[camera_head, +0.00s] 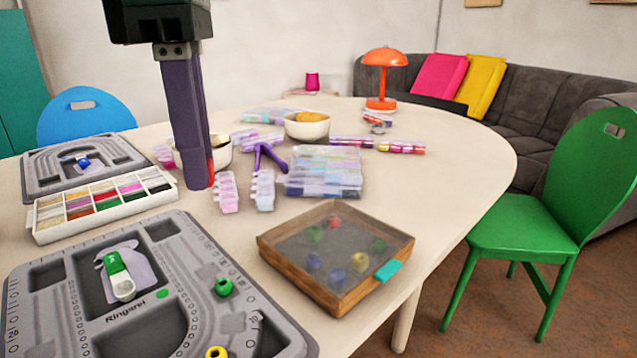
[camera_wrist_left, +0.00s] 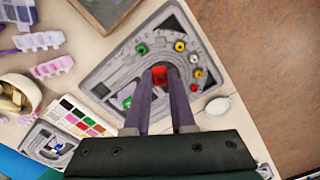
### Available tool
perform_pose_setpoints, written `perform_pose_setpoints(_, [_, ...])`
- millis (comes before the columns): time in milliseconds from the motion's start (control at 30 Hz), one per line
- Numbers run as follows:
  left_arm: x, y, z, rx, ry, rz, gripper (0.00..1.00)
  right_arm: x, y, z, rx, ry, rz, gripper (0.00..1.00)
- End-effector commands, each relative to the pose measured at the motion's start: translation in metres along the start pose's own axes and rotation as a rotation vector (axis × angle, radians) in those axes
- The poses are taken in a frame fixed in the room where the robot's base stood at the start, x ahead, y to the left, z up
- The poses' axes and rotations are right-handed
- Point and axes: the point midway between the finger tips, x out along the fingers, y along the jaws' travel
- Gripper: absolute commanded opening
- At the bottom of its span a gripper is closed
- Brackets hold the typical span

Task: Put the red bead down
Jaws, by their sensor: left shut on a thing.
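My left gripper (camera_head: 203,182) comes down from the top of the head view with its purple fingers shut on the red bead. A red sliver of the bead (camera_head: 211,168) shows at the fingertips; it shows more fully between them in the left wrist view (camera_wrist_left: 159,76). The near grey bead board (camera_head: 190,228) carries a green bead (camera_head: 223,287) and a yellow bead (camera_head: 216,352). In the wrist view the held bead appears over this board (camera_wrist_left: 100,83), near several other beads. Its height above the board cannot be told. My right gripper is not in view.
A wooden box (camera_head: 290,274) with several beads lies right of the near board. A white compartment tray (camera_head: 104,224), another grey board (camera_head: 36,184), bowls (camera_head: 306,127) and clear organizers (camera_head: 325,172) crowd the table. The table's right side is clear.

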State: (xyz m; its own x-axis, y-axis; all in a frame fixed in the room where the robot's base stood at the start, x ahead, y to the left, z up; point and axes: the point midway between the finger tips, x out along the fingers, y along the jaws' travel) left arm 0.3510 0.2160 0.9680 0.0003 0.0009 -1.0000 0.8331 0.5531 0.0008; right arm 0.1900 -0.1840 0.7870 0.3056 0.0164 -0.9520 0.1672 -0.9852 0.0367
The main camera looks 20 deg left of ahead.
Motion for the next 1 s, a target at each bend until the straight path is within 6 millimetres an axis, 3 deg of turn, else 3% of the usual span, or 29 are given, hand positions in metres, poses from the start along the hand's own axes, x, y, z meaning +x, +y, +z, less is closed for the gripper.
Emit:
perform_pose_setpoints(233, [-0.023, 0.0, 0.001, 0.006, -0.001, 0.0, 0.0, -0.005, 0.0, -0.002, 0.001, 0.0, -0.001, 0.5])
perform_pose_setpoints(367, [-0.043, -0.002, 0.003, 0.103, -0.002, 0.003, 0.0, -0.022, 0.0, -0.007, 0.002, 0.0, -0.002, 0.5])
perform_pose_setpoints(567, [-0.111, -0.01, 0.011, 0.547, -0.006, 0.013, 0.0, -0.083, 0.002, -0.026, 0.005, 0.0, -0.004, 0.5])
perform_pose_setpoints(800, [-0.197, -0.024, 0.021, 1.247, -0.002, 0.017, 0.0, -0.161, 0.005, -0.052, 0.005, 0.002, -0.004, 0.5])
perform_pose_setpoints(1000, [-0.253, -0.034, 0.026, 1.752, 0.001, 0.011, 0.0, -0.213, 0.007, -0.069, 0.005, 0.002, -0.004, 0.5])
